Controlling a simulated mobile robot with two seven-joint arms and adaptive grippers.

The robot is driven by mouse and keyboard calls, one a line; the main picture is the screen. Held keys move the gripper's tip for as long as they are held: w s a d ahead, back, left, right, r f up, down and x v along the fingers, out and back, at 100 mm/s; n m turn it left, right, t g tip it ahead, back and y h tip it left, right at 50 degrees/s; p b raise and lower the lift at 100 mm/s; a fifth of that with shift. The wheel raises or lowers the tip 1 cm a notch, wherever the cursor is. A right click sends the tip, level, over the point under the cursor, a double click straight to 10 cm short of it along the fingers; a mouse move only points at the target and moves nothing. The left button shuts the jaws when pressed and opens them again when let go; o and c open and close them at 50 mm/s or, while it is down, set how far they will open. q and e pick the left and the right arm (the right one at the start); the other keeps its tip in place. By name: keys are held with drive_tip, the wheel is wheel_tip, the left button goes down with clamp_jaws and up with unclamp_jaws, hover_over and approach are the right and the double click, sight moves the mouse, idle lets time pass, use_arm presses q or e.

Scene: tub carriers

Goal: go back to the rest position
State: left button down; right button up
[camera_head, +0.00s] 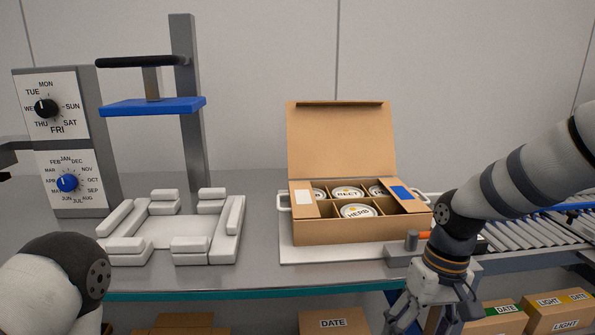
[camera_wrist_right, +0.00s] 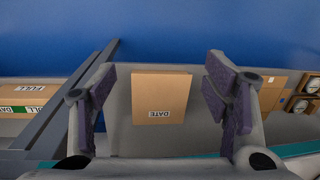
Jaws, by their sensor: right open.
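My right gripper (camera_head: 432,312) hangs at the front edge of the bench, at the lower right of the head view. In the right wrist view my right gripper (camera_wrist_right: 165,95) has its two fingers wide apart with nothing between them that it touches. My left arm shows only as a rounded link at the lower left of the head view; its gripper is out of view. An open cardboard box (camera_head: 345,228) with several round labelled tubs, such as HERB (camera_head: 359,211), stands on a white carrier plate (camera_head: 335,250) beyond my right gripper.
A white padded fixture (camera_head: 180,232) lies left of the box. A grey post with a blue press plate (camera_head: 153,106) and a dial panel (camera_head: 62,140) stand behind it. A roller conveyor (camera_head: 530,234) runs right. Cardboard boxes, one marked DATE (camera_head: 333,321), sit below the bench.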

drive_tip(key=s+a+f, duration=0.2)
drive_tip(key=s+f, duration=1)
drive_tip(key=f, duration=0.1)
drive_tip(key=s+d+f+m, duration=0.1)
drive_tip(key=s+d+f, duration=0.1)
drive_tip(key=s, duration=0.8)
drive_tip(key=s+d+f+m+h, duration=0.1)
drive_tip(key=s+f, duration=0.3)
drive_tip(key=s, duration=0.7)
drive_tip(key=shift+s+d+f+g, duration=0.2)
drive_tip(key=shift+d+f+g, duration=0.15)
drive_tip(key=shift+d, duration=0.35)
drive_tip(key=shift+c, duration=0.6)
